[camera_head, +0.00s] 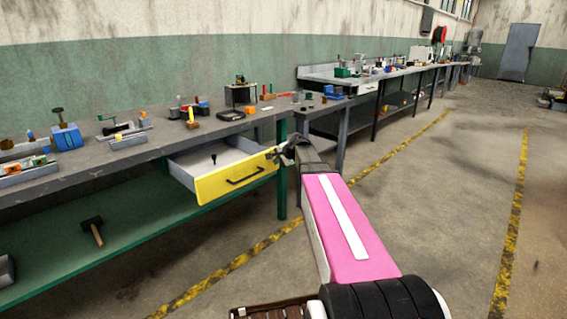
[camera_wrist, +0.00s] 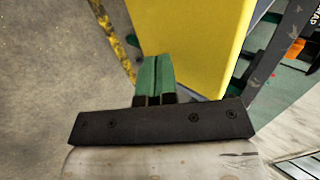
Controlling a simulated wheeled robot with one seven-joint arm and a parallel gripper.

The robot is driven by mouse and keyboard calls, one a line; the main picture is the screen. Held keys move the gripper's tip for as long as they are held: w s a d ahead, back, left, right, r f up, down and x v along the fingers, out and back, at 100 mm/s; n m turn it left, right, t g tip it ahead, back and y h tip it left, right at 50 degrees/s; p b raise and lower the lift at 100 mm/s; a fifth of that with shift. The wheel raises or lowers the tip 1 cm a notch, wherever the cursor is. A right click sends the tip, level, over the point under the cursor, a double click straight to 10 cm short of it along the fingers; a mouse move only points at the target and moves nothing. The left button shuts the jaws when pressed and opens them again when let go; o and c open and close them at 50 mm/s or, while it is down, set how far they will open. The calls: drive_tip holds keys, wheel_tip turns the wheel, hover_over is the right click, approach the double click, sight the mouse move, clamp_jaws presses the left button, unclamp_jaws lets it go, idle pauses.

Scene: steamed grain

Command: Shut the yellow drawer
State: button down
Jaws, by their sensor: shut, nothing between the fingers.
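The yellow drawer (camera_head: 235,181) under the workbench stands pulled out, and its grey inside shows with a small dark object (camera_head: 214,158) in it. A black handle (camera_head: 245,175) is on its yellow front. My gripper (camera_head: 274,155) is at the upper right end of the drawer front. In the wrist view my shut, empty gripper (camera_wrist: 155,60) has its green fingertips close beside the yellow drawer front (camera_wrist: 195,40). I cannot tell whether they touch it.
The workbench top (camera_head: 150,150) holds several tools and vices. A hammer (camera_head: 93,229) lies on the green lower shelf (camera_head: 130,225). A green bench leg (camera_head: 282,185) stands right of the drawer. The floor (camera_head: 440,200) to the right is clear, with yellow striped lines.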

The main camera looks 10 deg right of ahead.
drive_tip(key=shift+w+a, duration=0.25)
drive_tip(key=shift+w, duration=0.05)
drive_tip(key=shift+w, duration=0.1)
hover_over(244, 155)
drive_tip(key=shift+w+a, duration=0.15)
drive_tip(key=shift+w, duration=0.25)
drive_tip(key=shift+s, duration=0.1)
idle(0.6)
